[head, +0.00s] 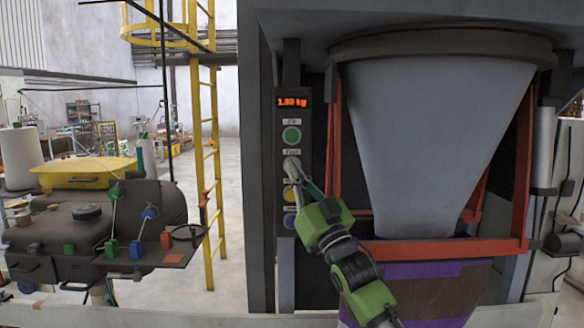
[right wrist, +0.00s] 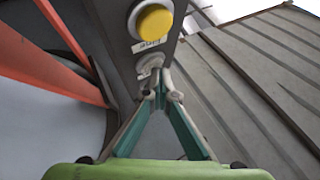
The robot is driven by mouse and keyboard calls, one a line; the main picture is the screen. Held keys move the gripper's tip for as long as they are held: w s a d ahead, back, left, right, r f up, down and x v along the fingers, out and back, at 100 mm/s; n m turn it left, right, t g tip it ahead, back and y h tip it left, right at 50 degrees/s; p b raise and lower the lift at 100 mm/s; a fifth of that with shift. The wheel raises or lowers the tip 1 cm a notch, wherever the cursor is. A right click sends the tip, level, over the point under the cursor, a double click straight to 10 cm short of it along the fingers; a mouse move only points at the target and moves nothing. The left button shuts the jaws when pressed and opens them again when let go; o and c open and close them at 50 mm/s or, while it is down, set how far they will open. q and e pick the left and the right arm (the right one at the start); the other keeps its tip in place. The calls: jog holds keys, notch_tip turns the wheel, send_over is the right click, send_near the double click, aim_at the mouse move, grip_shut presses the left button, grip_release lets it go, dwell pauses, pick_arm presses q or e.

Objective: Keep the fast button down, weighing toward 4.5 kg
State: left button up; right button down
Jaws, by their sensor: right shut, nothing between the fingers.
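The control panel (head: 291,150) stands left of the hopper. Its red display (head: 292,102) reads about 1.80 kg, though the middle digit is unclear. The pale fast button (head: 289,163) sits under a "Fast" label, below a green button (head: 291,136). My right gripper (head: 297,170) is shut and empty, its fingertips at the fast button. In the right wrist view the closed fingertips (right wrist: 159,88) meet the pale button (right wrist: 149,63); how far it is pressed is hidden. A yellow button (right wrist: 154,20) is just beyond it. My left gripper is not in view.
A grey hopper (head: 430,130) hangs in a red frame (head: 390,250) above a brown and purple bag (head: 430,285). A blue button (head: 289,221) is low on the panel, close to my right gripper. A yellow ladder (head: 206,150) and a dark bench (head: 60,235) are to the left.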

jog(key=shift+s+f, duration=0.1)
jog(key=shift+s, duration=0.65)
jog(key=s+p, duration=0.1)
jog(key=s, duration=0.4)
jog(key=shift+p, duration=0.35)
jog(key=shift+f, duration=0.1)
